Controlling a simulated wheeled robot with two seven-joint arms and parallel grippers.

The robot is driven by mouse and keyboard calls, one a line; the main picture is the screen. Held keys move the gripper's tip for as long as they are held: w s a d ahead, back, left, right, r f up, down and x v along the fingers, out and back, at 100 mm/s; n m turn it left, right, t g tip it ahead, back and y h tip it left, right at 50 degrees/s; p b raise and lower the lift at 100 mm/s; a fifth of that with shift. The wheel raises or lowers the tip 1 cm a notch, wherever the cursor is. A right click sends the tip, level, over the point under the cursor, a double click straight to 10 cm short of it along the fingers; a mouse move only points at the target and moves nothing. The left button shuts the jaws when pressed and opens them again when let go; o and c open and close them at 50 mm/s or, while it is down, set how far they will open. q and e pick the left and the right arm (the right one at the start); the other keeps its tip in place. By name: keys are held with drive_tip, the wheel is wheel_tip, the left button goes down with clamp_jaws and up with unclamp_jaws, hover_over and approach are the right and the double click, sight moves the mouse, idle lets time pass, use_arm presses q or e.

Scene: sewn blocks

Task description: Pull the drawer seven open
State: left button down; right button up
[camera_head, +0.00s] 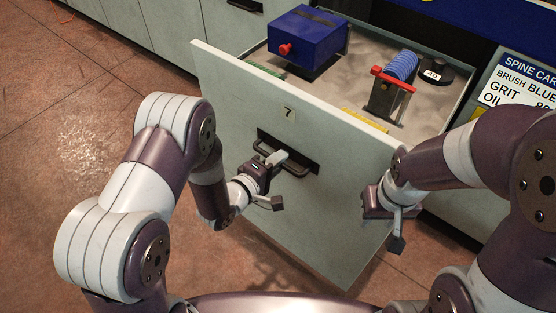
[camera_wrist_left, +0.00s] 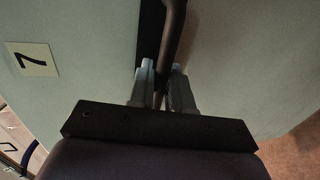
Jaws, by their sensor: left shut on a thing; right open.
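The drawer marked 7 (camera_head: 235,95) stands well out from the cabinet in the head view, its inside showing. Its front carries a 7 label (camera_head: 288,114), which also shows in the left wrist view (camera_wrist_left: 33,58). The dark bar handle (camera_head: 294,170) is below the label, and it runs down the top middle of the left wrist view (camera_wrist_left: 173,35). My left gripper (camera_head: 277,158) is shut on the handle, with its fingers on either side of the bar. My right gripper (camera_head: 392,213) is open and empty, in front of the right part of the drawer front.
In the drawer are a blue box (camera_head: 308,40) with a red knob, a blue coiled piece with a red bar (camera_head: 393,83), and a black weight (camera_head: 433,72). A sign (camera_head: 520,88) stands at right. The floor (camera_head: 70,130) at left is clear.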

use_arm(q)
drive_tip(key=c, duration=1.2)
unclamp_jaws()
drive_tip(key=shift+c, duration=0.2)
drive_tip(key=p+v, duration=0.1)
drive_tip(key=v, duration=1.1)
drive_tip(key=shift+s+a+p, duration=0.2)
drive_tip(key=shift+s+p, duration=0.05)
drive_tip(key=shift+p, duration=0.15)
